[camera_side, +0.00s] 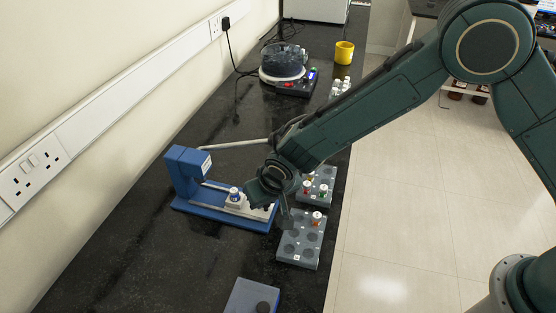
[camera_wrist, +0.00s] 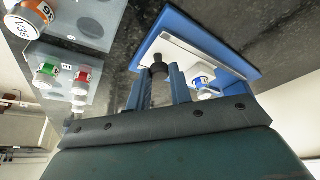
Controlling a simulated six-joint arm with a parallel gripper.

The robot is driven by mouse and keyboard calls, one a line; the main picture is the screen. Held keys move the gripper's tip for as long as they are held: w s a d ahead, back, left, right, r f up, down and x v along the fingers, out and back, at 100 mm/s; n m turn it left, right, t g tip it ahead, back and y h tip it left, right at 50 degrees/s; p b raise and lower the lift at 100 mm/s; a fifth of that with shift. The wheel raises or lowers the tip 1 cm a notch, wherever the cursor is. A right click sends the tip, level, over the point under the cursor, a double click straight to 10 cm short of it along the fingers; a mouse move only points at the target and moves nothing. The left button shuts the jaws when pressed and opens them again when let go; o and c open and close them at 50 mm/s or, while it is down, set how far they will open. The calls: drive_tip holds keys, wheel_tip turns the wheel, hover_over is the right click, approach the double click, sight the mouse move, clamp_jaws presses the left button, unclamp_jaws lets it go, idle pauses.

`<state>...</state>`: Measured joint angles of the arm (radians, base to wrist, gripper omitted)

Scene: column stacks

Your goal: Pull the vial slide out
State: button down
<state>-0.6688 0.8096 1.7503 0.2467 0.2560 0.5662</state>
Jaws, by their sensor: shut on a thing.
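The blue device (camera_side: 186,172) stands on the dark bench, with a low blue base running right from its tall housing. A pale slide (camera_side: 235,204) lies over that base, carrying a small white vial with a blue band (camera_side: 235,193), upright and outside the housing. The vial also shows in the wrist view (camera_wrist: 203,80), just right of my fingers. My gripper (camera_side: 268,190) is at the slide's right end. In the wrist view my gripper (camera_wrist: 160,78) is shut on a black knob (camera_wrist: 158,64) at the slide's end. My gripper hides part of that end in the side view.
Grey racks stand close to the right of my gripper: a near one (camera_side: 301,247) with an orange-banded vial (camera_side: 316,217), and a farther one (camera_side: 326,180) with red- and green-banded vials. A blue-grey box (camera_side: 250,297) is at the front. A round machine (camera_side: 284,65) and yellow cup (camera_side: 344,52) stand behind.

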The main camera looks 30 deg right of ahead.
drive_tip(key=shift+s+d, duration=0.15)
drive_tip(key=c, duration=1.3)
unclamp_jaws()
drive_tip(key=shift+v, duration=0.8)
drive_tip(key=v, duration=1.2)
drive_tip(key=shift+r, duration=0.15)
